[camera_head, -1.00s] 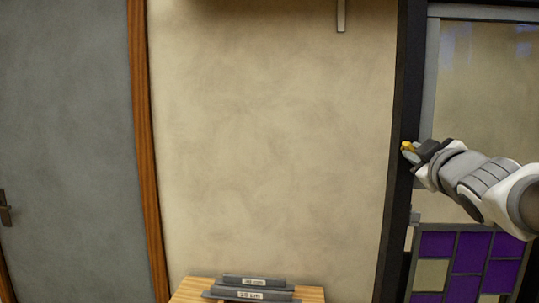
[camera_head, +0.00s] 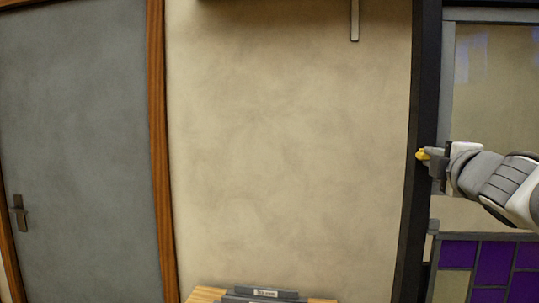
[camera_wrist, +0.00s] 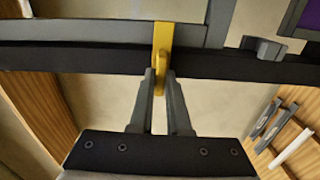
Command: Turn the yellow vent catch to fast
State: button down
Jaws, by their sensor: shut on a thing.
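The yellow vent catch (camera_head: 422,154) sits on the dark frame at the right of the head view. In the wrist view the catch (camera_wrist: 162,45) lies across the black frame bar and the grey bar beside it. My gripper (camera_head: 432,157) reaches it from the right in the head view. In the wrist view my gripper's two fingers (camera_wrist: 160,85) are closed on the narrow end of the catch. The fingers hide part of that end in the head view.
Purple and clear leaded panes (camera_head: 492,262) are below my arm. A grey bracket (camera_wrist: 265,47) is on the frame right of the catch. A wooden table (camera_head: 205,295) with labelled grey bars (camera_head: 262,293) stands at the bottom. A grey door (camera_head: 80,150) is at left.

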jog(key=shift+n, duration=0.3)
jog(key=c, duration=0.9)
grip_release()
jog(key=shift+s, duration=0.1)
jog(key=shift+p+v, duration=3.3)
jog(key=shift+v, duration=5.3)
